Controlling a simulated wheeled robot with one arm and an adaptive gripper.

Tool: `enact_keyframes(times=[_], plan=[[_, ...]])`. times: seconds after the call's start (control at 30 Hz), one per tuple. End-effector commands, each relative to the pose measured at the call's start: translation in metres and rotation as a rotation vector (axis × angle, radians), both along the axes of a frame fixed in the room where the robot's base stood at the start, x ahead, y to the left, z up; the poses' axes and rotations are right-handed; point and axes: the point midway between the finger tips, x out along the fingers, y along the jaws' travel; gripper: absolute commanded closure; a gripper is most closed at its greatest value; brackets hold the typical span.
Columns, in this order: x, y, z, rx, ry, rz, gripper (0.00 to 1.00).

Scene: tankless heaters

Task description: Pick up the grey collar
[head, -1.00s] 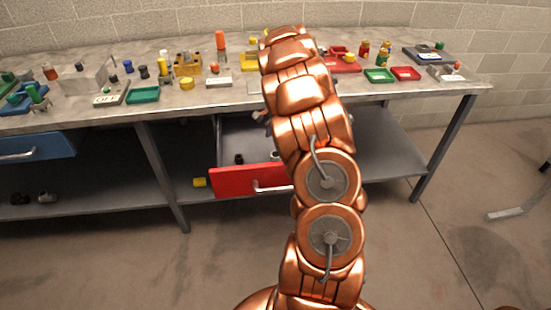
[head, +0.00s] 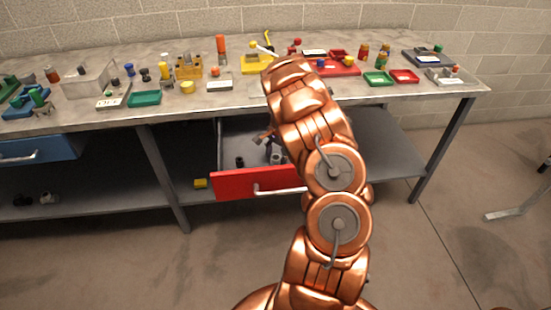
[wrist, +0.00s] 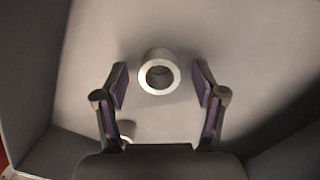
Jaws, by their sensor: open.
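A grey collar (wrist: 159,73), a short ring with a round hole, stands on the drawer floor in the wrist view. My gripper (wrist: 161,82) is open, with one dark finger on each side of the collar and gaps between them. The collar is not held. In the head view my gripper (head: 268,140) is over the open drawer, partly hidden by my arm. A grey piece (head: 276,157) shows just below it in the drawer.
The open drawer has a red front (head: 240,184) and grey walls around my gripper. A black piece (head: 239,161) lies at its left. Another pale round piece (wrist: 127,130) shows beside my left finger. The bench top (head: 205,103) above is crowded.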

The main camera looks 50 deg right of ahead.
Motion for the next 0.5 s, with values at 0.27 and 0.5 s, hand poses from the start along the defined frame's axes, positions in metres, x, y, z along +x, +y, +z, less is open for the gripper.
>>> enact_keyframes(times=[0.27,0.5], plan=[[0.0002,0.0005,-0.0048,-0.001,-0.001,0.001,0.31],[0.0001,0.0006,-0.0046,-0.001,0.0,0.001,0.56]])
